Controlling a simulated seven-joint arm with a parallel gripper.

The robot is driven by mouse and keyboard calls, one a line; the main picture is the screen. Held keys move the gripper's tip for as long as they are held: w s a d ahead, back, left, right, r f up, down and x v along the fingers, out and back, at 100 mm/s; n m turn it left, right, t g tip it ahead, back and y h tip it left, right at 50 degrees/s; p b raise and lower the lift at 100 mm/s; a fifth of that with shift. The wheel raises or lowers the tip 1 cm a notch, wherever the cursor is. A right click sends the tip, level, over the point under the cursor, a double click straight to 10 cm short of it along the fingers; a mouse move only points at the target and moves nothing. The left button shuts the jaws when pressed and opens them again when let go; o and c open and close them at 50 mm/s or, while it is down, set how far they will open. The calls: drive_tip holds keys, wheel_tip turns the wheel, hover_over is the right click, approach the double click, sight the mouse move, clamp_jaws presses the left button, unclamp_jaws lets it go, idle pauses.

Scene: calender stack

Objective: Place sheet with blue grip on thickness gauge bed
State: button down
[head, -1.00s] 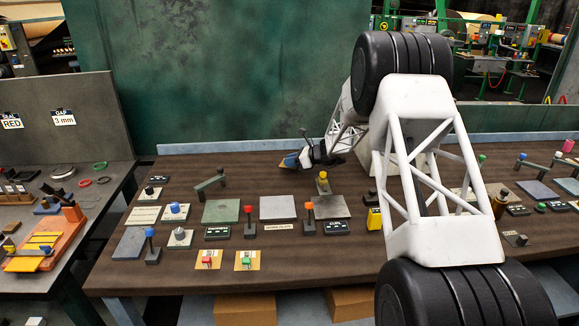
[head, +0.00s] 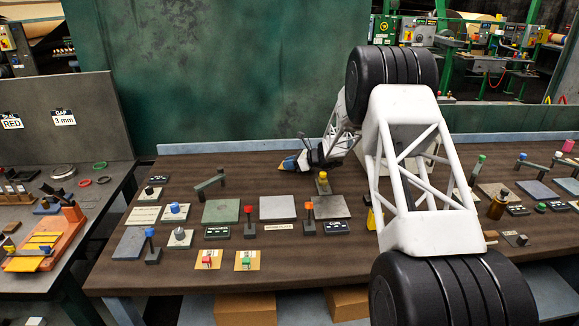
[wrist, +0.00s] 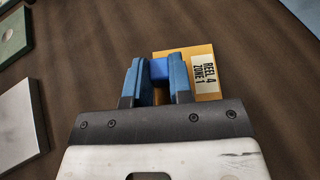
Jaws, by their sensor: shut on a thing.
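My gripper (wrist: 159,80) is shut on a blue grip (wrist: 159,69) in the wrist view. The grip sits on a yellow-orange sheet (wrist: 205,58) with a white label reading "REEL 4 ZONE 1". In the head view my gripper (head: 297,163) is small, over the back middle of the bench, with the sheet's yellow edge (head: 281,167) at its left. A green plate (head: 221,211) lies ahead and left, with a dark display at its front and a grey bridge behind; it looks like the thickness gauge bed, but its lettering is too small to be sure.
A light grey plate (head: 277,208) lies right of the green one. Another grey plate (head: 333,207) has a yellow-topped post at its back. Posts with red (head: 248,220) and orange (head: 309,215) knobs stand between plates.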

drive_tip(key=shift+f, duration=0.45)
drive_tip(key=shift+f, duration=0.1)
drive_tip(key=c, duration=1)
unclamp_jaws()
drive_tip(key=v, duration=1.2)
drive_tip(key=shift+r, duration=0.2)
